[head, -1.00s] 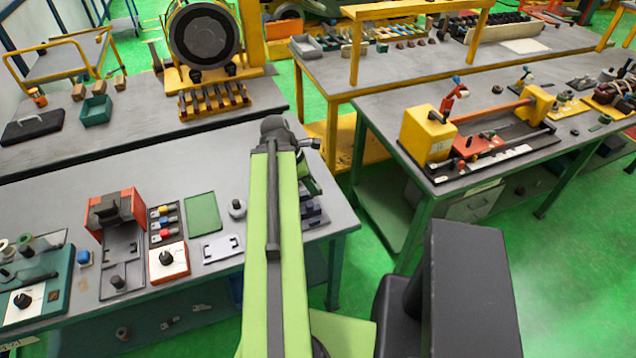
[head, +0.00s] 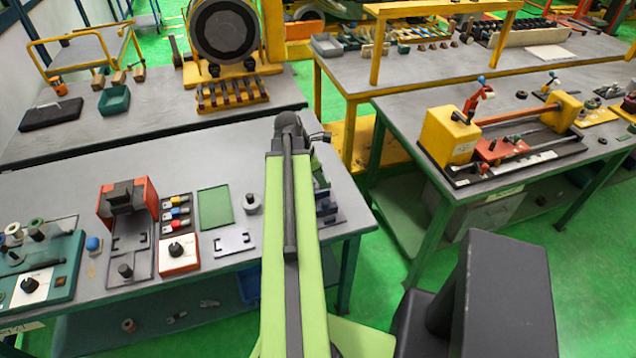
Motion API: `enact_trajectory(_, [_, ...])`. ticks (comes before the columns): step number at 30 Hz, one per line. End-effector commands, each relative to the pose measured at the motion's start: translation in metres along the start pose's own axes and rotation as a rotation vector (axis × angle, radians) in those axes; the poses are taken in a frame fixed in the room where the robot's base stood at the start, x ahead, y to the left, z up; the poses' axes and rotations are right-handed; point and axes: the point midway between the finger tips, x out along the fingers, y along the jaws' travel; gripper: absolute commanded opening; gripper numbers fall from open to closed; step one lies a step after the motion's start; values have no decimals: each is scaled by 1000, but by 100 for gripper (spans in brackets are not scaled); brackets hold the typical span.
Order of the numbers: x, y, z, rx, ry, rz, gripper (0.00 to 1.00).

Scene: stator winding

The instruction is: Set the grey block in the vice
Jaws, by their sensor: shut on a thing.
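My green arm (head: 289,240) reaches forward over the right part of the near bench and ends in a dark joint (head: 288,128). My gripper is hidden behind this arm, so its fingers and anything between them do not show. A dark blue-grey fixture (head: 329,211), which may be the vice, sits at the bench's right end. My arm covers its left side, and I cannot see its jaws clearly. I cannot pick out the grey block in this view.
The near bench (head: 60,185) holds an orange-and-black press (head: 127,200), a switch box (head: 177,252), a green mat (head: 215,207) and a teal spool station (head: 40,283). A bench with a yellow winding machine (head: 452,133) stands at right, across green floor (head: 385,240).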

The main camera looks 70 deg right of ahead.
Motion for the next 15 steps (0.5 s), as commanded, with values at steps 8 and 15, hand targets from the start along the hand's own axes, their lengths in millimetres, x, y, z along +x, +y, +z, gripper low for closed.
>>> enact_trajectory(8, [4, 7, -10, -23, 0, 10, 0])
enact_trajectory(15, [25, 7, -19, -23, 0, 9, 0])
